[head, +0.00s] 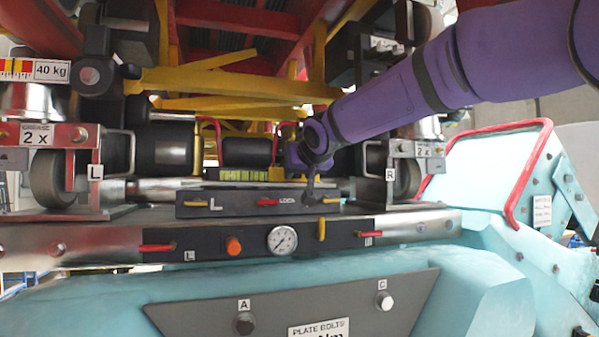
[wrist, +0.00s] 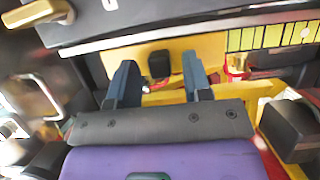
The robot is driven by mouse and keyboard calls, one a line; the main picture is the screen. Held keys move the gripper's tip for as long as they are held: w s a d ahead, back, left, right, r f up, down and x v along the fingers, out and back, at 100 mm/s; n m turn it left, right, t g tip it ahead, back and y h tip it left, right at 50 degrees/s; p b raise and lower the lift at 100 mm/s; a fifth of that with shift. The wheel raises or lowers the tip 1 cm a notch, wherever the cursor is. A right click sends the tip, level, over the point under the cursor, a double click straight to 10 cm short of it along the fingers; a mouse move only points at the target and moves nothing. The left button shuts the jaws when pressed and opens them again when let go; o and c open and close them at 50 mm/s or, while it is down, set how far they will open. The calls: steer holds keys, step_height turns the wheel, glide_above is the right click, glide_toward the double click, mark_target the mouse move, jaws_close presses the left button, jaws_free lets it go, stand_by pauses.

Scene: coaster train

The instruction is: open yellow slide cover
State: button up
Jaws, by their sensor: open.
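The yellow slide cover (wrist: 205,50) shows in the wrist view as a flat yellow plate with a black block-shaped knob (wrist: 159,63). In the head view a small yellow part of it (head: 277,174) shows beside my gripper, mostly hidden. My gripper (wrist: 160,76) is open, with one dark blue finger on each side of the knob as seen from the wrist. I see a gap on both sides of the knob; I cannot tell how deep the fingers reach. In the head view my gripper (head: 299,158) is behind the dark panel marked L.
A yellow-green striped strip (wrist: 275,37) runs beside the cover. A dark panel with red and yellow handles (head: 240,204) stands in front of my gripper. Yellow beams (head: 235,82) cross above it. A black block (wrist: 290,128) and a metal handle (wrist: 40,95) flank it in the wrist view.

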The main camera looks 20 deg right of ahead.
steer(key=shift+s, duration=0.15)
steer(key=v, duration=1)
steer(key=shift+s+r, duration=0.2)
stand_by(0.3)
steer(key=s+d+f+g, duration=0.3)
steer(key=s+f+g, duration=0.1)
steer(key=s+f, duration=0.9)
steer(key=s+d+f+g, duration=0.3)
steer(key=s+f+g, duration=0.1)
steer(key=s+f, duration=1)
steer(key=shift+s+d+f, duration=0.2)
steer(key=shift+s+d, duration=0.1)
steer(key=shift+d, duration=0.1)
